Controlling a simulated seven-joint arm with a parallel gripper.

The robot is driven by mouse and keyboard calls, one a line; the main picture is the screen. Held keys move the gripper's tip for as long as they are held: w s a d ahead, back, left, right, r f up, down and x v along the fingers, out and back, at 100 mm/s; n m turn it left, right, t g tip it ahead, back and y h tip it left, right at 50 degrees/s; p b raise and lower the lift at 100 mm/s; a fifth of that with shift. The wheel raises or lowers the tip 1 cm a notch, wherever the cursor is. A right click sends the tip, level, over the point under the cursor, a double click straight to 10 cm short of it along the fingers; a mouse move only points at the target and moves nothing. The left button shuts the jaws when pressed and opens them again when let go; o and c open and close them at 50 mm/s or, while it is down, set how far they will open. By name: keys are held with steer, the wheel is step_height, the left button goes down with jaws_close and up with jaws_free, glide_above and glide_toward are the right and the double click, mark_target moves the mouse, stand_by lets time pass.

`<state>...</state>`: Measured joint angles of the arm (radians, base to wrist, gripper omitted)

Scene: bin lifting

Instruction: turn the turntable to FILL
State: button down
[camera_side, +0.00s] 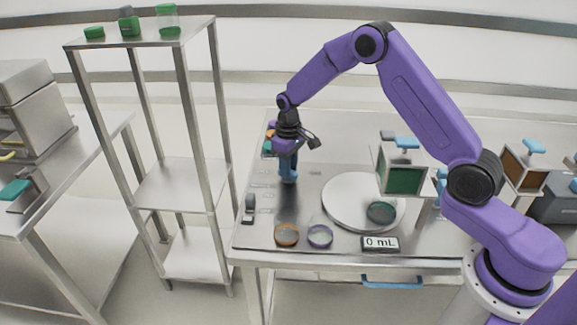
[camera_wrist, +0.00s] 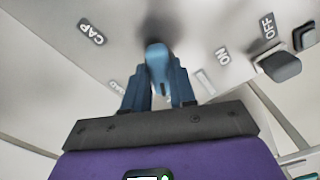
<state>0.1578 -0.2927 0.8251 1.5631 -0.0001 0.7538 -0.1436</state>
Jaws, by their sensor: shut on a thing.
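The turntable (camera_side: 342,196) is a round pale disc on the steel table in the side view. A dish with a dark green top (camera_side: 381,212) sits at its front right. My gripper (camera_side: 288,178) points down left of the disc, apart from it. In the wrist view my gripper (camera_wrist: 158,92) is shut on a light blue lever (camera_wrist: 157,58), whose base is in shadow. The table near it bears the words CAP (camera_wrist: 91,32), ON and OFF, and another word partly hidden by a finger. I cannot read FILL in either view.
An amber dish (camera_side: 286,235) and a purple-rimmed dish (camera_side: 320,237) lie at the table's front, beside a display (camera_side: 380,243) reading 0 mL. A green-fronted box (camera_side: 402,178) stands over the disc's right side. A dark switch (camera_wrist: 281,66) is near OFF. A shelf rack (camera_side: 180,185) stands left.

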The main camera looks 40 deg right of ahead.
steer(key=shift+n, duration=0.5)
steer(key=c, duration=0.9)
jaws_free()
steer(key=shift+r, duration=0.1)
step_height(320, 180, up, 17)
steer(key=shift+r, duration=0.15)
steer(key=shift+s+a, duration=0.1)
